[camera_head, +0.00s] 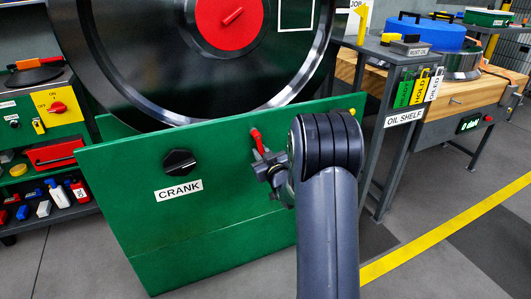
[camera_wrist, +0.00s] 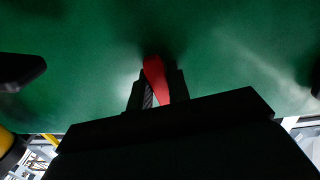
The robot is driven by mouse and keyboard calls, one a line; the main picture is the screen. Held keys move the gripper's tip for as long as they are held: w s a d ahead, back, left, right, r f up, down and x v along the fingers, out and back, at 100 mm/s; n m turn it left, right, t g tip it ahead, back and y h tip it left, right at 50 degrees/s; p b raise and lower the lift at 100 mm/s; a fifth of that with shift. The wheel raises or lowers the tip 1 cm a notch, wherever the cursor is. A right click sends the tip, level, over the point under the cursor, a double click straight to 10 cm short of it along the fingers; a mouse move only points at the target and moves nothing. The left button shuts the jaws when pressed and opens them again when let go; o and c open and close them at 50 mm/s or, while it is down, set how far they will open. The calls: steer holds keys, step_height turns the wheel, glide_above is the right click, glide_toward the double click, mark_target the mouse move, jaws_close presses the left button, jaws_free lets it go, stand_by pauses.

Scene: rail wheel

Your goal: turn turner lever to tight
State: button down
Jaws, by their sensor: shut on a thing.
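The turner lever is a small red handle (camera_head: 256,138) on the green panel (camera_head: 226,221), to the right of the black crank knob. In the wrist view the red lever (camera_wrist: 155,80) stands close in front of the green panel. My gripper (camera_head: 262,158) is at the lever, with its fingers shut on it. The wrist view shows the fingers (camera_wrist: 156,92) on both sides of the red handle. In the head view the lever's upper part sticks out above the fingers, tilted slightly. Its lower part and any tight marking are hidden behind my gripper and arm.
A black crank knob (camera_head: 180,162) with a CRANK label (camera_head: 179,190) is on the panel's left. A large dark wheel (camera_head: 120,60) with a red hub stands behind the panel. The oil shelf (camera_head: 384,130) is close on the right. Floor by the yellow line (camera_head: 445,230) is clear.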

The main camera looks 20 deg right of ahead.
steer(key=shift+a+f+m, duration=0.15)
steer(key=shift+a+m, duration=0.45)
steer(key=shift+m, duration=0.5)
steer(key=c, duration=1.3)
jaws_free()
steer(key=shift+c, duration=0.2)
steer(key=shift+s, duration=0.1)
steer(key=s+p, duration=0.1)
steer(key=s, duration=0.9)
steer(key=shift+s+p, duration=0.35)
steer(key=shift+p, duration=0.05)
steer(key=shift+d, duration=0.1)
